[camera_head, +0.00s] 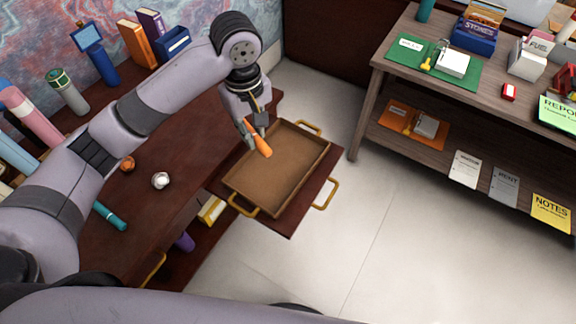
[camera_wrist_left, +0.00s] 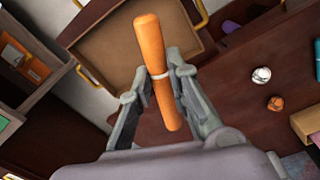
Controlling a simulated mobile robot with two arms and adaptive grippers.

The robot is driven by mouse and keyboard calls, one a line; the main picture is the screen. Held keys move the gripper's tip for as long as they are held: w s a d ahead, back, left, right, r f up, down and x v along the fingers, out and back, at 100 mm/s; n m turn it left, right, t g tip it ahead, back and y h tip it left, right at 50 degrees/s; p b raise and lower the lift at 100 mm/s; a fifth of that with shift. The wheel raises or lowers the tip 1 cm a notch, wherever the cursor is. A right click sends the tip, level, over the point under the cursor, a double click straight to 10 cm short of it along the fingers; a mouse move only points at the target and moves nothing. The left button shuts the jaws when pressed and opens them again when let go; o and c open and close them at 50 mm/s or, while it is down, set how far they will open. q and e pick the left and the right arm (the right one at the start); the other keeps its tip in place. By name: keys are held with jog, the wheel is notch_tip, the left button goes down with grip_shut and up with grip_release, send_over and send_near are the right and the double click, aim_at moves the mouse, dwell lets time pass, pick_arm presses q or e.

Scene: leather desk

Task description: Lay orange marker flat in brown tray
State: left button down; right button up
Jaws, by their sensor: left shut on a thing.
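The orange marker (camera_head: 257,139) is held by my left gripper (camera_head: 254,128), over the far left part of the brown tray (camera_head: 292,187). In the left wrist view the orange marker (camera_wrist_left: 152,50) sits between both fingers of the left gripper (camera_wrist_left: 160,80), with a pale ring around its middle. The brown tray (camera_wrist_left: 105,62) lies behind it there. The tray has brass handles and looks empty. I cannot tell the exact gap between marker and tray floor. My right gripper is not in view.
The tray rests on a pulled-out dark wooden board (camera_head: 291,221). A teal marker (camera_head: 110,216), a white crumpled ball (camera_head: 160,180) and an orange ball (camera_head: 128,164) lie on the dark desk. A wooden shelf unit (camera_head: 375,75) stands at right. Bare floor lies between.

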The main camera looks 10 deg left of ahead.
pick_arm(q)
jog(key=w+d+f+n, duration=0.2)
jog(key=w+f+n, duration=0.1)
jog(key=n, duration=0.1)
send_over(271, 180)
notch_tip(271, 180, down, 14)
jog(key=shift+f, duration=2.4)
jog(key=c, duration=2)
grip_release()
jog(key=shift+f, duration=0.15)
jog(key=o, duration=0.5)
notch_tip(271, 180, up, 12)
jog(key=shift+r, duration=0.2)
